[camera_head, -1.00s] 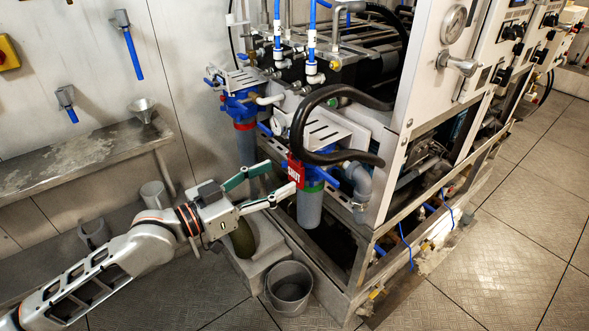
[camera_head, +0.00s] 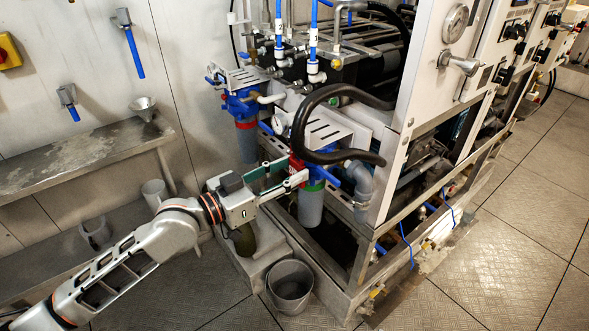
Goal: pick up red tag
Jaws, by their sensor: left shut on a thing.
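My right gripper is not in view.
A black hose (camera_head: 303,122) curves close above the tag. A second filter housing (camera_head: 246,140) stands behind to the left. A grey bucket (camera_head: 290,284) stands below, beside the metal frame. A steel bench (camera_head: 80,159) runs along the left wall. The tiled floor on the right is clear.

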